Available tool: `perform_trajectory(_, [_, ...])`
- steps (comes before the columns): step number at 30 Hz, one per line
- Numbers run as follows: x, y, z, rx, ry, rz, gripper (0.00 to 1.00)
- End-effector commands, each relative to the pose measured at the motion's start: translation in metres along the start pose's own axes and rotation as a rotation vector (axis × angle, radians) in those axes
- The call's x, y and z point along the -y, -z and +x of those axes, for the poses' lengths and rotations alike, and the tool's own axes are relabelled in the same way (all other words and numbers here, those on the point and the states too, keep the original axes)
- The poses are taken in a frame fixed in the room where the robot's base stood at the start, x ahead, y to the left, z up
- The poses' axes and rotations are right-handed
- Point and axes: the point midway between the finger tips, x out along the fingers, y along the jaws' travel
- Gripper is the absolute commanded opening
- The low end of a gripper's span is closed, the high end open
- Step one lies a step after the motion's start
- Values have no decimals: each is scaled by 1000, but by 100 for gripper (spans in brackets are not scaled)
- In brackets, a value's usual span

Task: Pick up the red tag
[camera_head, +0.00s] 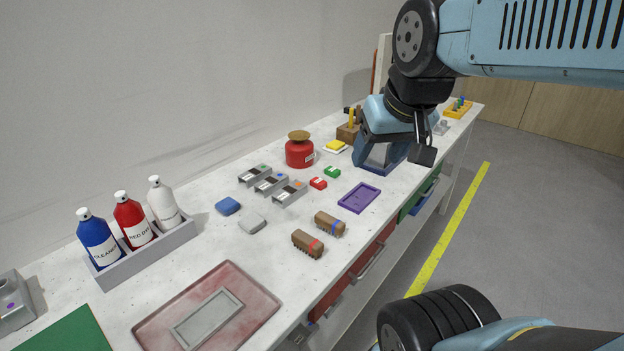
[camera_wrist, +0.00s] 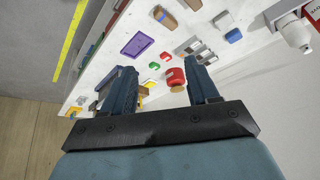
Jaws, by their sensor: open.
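The red tag (camera_head: 318,183) is a small flat piece lying on the white bench, between the row of grey blocks and the purple tray. A green tag (camera_head: 332,171) lies close behind it. In the wrist view the red tag (camera_wrist: 165,56) and the green tag (camera_wrist: 154,66) show beyond the fingers. My gripper (camera_wrist: 158,74) is open with nothing between its fingers. In the head view my arm's end hangs over the bench to the right of the tags, apart from them. The fingers are not clearly visible there.
A purple tray (camera_head: 360,198) lies in front of the tags. Grey blocks (camera_head: 271,183) stand left, and a red pot (camera_head: 299,150) stands behind. Two brown pieces (camera_head: 308,243) lie nearer. A bottle rack (camera_head: 150,255) and a reddish tray (camera_head: 245,328) occupy the near bench.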

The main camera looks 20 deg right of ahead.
Motion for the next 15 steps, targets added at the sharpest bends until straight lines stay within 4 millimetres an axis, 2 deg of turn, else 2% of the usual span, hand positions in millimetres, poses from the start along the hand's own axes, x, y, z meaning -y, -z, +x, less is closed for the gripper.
perform_trajectory(5, [19, 3, 30, 111, 90, 154, 66])
perform_trajectory(15, [55, 24, 100, 361, 339, 639, 66])
